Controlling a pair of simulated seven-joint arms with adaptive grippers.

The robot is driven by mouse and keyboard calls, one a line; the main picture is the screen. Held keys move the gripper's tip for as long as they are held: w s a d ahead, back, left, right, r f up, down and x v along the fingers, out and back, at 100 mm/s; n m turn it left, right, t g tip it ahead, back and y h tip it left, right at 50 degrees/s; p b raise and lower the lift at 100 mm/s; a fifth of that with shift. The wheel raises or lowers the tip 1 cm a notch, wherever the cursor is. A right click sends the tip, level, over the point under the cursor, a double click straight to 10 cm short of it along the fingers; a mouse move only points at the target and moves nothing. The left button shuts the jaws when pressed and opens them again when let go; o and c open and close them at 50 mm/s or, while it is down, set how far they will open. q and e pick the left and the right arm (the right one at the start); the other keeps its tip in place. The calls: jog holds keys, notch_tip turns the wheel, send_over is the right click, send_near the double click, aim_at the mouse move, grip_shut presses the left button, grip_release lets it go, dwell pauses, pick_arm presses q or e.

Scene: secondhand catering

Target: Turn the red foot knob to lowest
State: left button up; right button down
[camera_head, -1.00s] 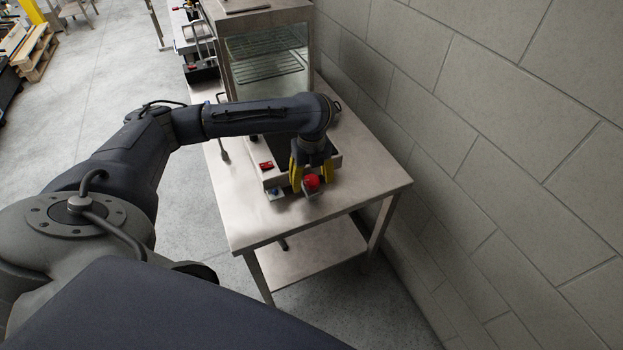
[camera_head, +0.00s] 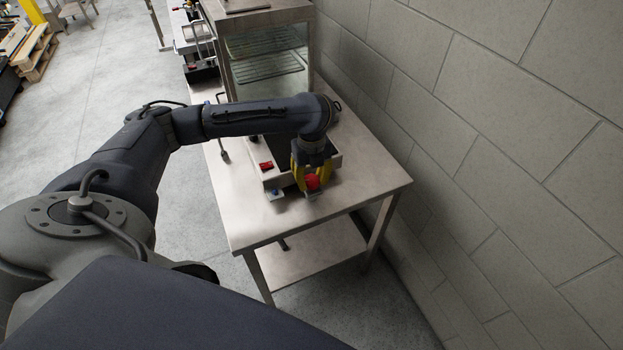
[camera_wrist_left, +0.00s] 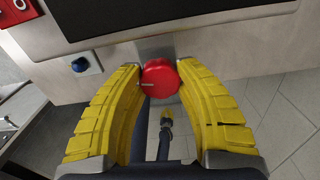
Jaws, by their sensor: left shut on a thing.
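The red foot knob (camera_head: 312,181) sits at the front of a steel appliance on the table; in the left wrist view the round red knob (camera_wrist_left: 160,78) shows a small pale pointer line on its left side. My left gripper (camera_head: 311,184) is at the knob with its yellow fingers on either side. In the left wrist view the fingertips of my left gripper (camera_wrist_left: 159,80) are shut on the knob from left and right. My right gripper is not in view.
The steel table (camera_head: 260,230) has bare room in front. A glass-fronted cabinet (camera_head: 265,60) stands behind, and a block wall (camera_head: 480,130) runs along the right.

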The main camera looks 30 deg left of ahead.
aim_at(312, 179)
pick_arm(q)
jog(key=shift+a+n, duration=0.1)
jog(key=shift+n, duration=1.4)
jog(key=o, duration=1.3)
jog(key=shift+r, duration=6.05)
jog(key=shift+f, duration=0.1)
